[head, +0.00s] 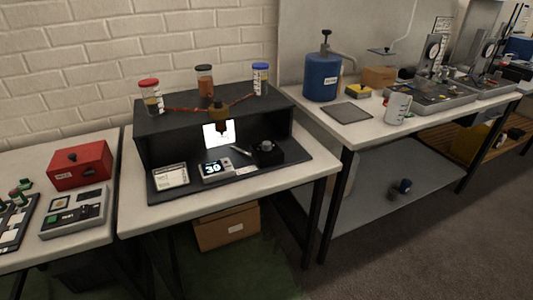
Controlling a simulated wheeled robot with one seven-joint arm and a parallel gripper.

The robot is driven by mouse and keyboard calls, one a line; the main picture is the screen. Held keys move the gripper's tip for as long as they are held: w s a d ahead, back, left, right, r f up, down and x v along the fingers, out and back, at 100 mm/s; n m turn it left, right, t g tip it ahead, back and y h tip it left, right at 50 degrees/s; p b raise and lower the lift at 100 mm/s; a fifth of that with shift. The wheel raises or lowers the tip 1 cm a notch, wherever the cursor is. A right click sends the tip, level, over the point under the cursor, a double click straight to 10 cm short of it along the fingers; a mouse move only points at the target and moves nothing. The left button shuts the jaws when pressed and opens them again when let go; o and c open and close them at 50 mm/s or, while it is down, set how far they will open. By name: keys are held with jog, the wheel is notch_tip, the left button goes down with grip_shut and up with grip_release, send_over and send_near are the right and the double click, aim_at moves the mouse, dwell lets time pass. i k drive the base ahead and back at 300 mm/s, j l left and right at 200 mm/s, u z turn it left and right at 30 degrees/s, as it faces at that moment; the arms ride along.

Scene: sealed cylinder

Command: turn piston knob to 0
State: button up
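A small black block with a round knob (267,147) on top stands at the right of a dark base on the middle table. It looks like the piston knob, but no label on it is readable. A small grey display box (215,169) to its left shows what looks like 30. A pale pen-like stick (240,151) lies between them. My gripper is not in view.
A dark open-fronted housing (165,126) stands behind the knob, with a lit white panel (219,134) and several capped jars above. A white card (171,177) lies at left. The table's front strip (235,193) is clear. A red box (80,166) and blue canister (322,77) stand on neighbouring tables.

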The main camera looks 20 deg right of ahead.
aim_at(266, 144)
jog(key=i+l+z, duration=0.25)
jog(key=i, duration=0.2)
jog(key=i+l+z, duration=0.15)
jog(key=i+z, duration=0.15)
jog(key=i, duration=0.2)
